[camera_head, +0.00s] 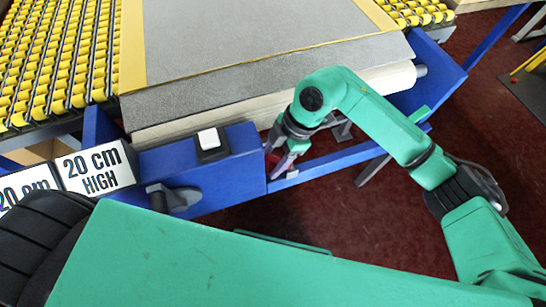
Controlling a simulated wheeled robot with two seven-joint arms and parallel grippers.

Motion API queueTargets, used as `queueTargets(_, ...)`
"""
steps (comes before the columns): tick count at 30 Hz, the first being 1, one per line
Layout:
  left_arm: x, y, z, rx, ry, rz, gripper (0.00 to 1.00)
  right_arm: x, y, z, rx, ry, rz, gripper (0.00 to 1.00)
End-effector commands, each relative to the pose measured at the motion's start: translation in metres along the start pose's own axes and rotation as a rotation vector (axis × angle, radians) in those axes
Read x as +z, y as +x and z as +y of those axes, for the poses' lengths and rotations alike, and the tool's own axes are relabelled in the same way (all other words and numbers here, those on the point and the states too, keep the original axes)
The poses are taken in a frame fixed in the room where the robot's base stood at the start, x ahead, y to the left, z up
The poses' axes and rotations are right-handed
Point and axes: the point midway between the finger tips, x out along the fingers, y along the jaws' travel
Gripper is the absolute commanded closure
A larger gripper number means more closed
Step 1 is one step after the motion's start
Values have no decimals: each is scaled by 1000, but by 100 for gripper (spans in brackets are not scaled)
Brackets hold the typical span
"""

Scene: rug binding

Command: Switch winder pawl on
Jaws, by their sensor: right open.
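The pawl is not clearly identifiable. A white rocker switch (209,139) on a black base sits on top of the blue winder frame (225,178). A grey lever or knob (176,199) is on the near face of that frame. My right gripper (280,162) is open, pointing down just right of the blue frame's end, right of the white switch and apart from it. A small red part (270,160) shows by its fingers, partly hidden; I cannot tell whether they touch it. My left gripper is not in view.
A grey rug (260,65) with yellow binding runs down over a pale roller (375,83). Yellow roller tracks (60,60) lie at left. Boxes marked "20 cm HIGH" (97,167) stand left of the frame. A blue rail (340,156) runs right of the gripper. Dark red floor lies below.

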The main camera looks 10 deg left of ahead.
Motion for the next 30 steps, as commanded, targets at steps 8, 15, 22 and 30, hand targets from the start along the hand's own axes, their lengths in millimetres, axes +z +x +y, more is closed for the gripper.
queueTargets(8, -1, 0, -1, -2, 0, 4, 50, 0, 0, 0, 0, -1, 0, 82)
queueTargets(15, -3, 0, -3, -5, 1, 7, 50, 0, -1, 0, 0, -1, 1, 100)
queueTargets(22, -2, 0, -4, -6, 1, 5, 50, 0, -1, 0, 0, -1, 1, 100)
queueTargets(30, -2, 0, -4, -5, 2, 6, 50, 0, -1, 0, 1, -1, 1, 100)
